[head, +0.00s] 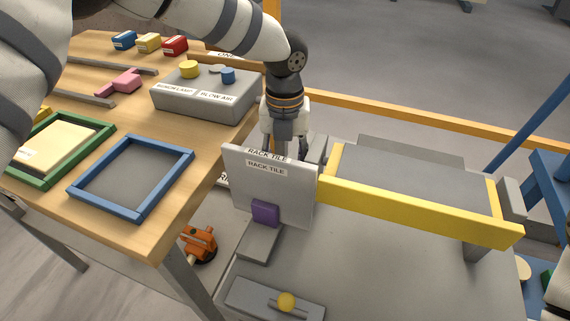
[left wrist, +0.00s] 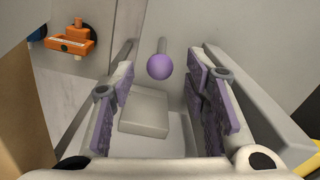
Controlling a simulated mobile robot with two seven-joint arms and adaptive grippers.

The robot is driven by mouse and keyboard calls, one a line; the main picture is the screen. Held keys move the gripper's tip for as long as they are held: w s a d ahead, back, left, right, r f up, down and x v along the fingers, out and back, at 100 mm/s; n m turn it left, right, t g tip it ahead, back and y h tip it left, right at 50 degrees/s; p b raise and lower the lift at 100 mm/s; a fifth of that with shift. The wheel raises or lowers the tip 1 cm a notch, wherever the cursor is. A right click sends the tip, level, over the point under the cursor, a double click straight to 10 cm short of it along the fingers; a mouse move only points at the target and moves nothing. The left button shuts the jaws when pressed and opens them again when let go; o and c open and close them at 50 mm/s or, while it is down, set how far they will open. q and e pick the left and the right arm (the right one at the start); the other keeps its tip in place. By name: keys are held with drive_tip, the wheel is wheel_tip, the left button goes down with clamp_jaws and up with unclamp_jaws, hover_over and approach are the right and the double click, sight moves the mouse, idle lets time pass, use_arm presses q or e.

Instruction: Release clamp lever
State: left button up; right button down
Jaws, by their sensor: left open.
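A purple ball knob on a thin rod (left wrist: 160,67), which looks like the clamp lever, stands in the left wrist view. My left gripper (left wrist: 160,98) is open, with purple-padded fingers on either side of the knob and apart from it. In the head view my left gripper (head: 284,138) points down behind the upright grey rack tile (head: 240,185), which hides its fingertips and the knob. A purple block (head: 265,212) sits against the near face of the tile, above a grey base (head: 259,243). My right gripper is not in view.
A yellow-edged frame (head: 420,212) stands right of the tile. The wooden table (head: 190,165) at left holds a button box (head: 205,97) and blue tray (head: 84,193). An orange clamp-like device (head: 199,244) lies lower.

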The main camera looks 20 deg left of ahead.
use_arm(q)
drive_tip(key=shift+f, duration=0.9)
clamp_jaws()
drive_tip(key=shift+s+r+t+p, duration=0.3)
drive_tip(key=shift+s+t+p, duration=0.1)
drive_tip(key=shift+t+p, duration=0.4)
drive_tip(key=shift+f, duration=0.4)
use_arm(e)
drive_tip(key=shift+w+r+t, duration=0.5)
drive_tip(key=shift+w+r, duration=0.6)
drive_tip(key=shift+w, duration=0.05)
use_arm(q)
unclamp_jaws()
